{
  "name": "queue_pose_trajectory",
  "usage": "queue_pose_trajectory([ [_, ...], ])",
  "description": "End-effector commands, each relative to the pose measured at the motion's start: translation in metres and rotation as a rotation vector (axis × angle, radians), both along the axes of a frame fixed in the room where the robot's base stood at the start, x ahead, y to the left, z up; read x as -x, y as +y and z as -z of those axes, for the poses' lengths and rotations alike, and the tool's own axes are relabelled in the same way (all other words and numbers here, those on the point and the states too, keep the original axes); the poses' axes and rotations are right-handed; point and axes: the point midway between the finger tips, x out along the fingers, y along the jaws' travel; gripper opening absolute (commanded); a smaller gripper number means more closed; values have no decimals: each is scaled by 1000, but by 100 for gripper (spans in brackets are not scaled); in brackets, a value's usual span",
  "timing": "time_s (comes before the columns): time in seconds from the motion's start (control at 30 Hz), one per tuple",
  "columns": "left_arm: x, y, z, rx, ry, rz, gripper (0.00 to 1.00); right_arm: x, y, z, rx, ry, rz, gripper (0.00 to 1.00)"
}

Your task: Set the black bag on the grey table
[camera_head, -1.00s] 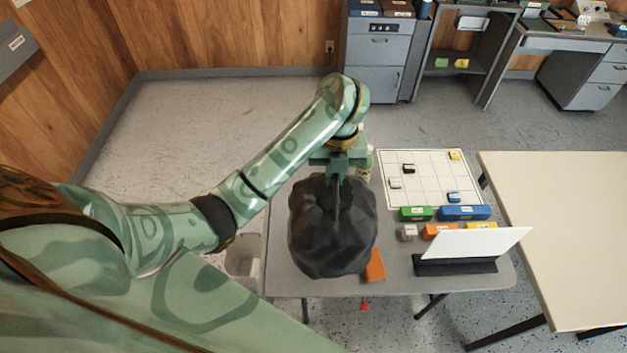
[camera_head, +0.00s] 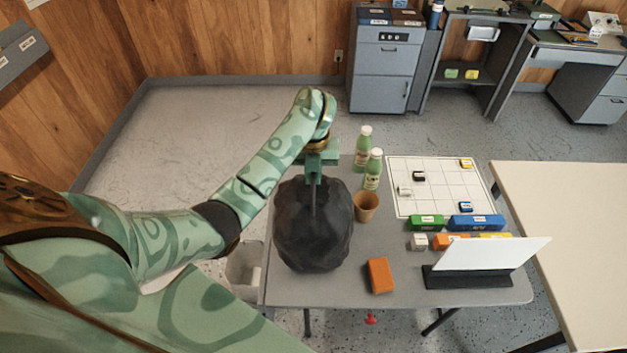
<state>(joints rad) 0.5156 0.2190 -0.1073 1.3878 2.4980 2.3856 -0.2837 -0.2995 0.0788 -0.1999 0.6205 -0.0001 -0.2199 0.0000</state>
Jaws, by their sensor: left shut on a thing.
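The black bag (camera_head: 318,236) is a dark, lumpy sack, upright over the left part of the grey table (camera_head: 345,292). My left gripper (camera_head: 315,178) is above it, shut on the bag's narrow neck. The bag hides the tabletop behind it; I cannot tell whether its bottom touches the table. My right gripper is not in view.
Right of the bag stand a brown cup (camera_head: 366,207), two green bottles (camera_head: 372,170) and an orange block (camera_head: 380,275). Farther right are a white grid sheet (camera_head: 437,185), coloured blocks and a white panel (camera_head: 490,254) on a black stand. A bin (camera_head: 244,270) stands at the left.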

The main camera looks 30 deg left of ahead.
Motion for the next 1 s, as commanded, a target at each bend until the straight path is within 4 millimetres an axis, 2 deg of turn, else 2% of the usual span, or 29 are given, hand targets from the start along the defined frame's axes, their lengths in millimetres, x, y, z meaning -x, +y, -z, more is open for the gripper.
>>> queue_pose_trajectory([
  [0.13,0,0,15,0,-1,0,0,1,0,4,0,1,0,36],
  [0.5,0,-1,18,1,-3,-1,0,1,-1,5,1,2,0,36],
  [0.53,0,-1,18,1,-1,0,16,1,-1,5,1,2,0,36],
  [0.6,0,-1,18,1,-1,0,32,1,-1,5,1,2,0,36],
  [0.87,0,0,17,-1,-1,0,32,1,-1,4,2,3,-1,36],
  [1.0,-1,0,5,-2,-3,0,32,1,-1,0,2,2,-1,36],
])
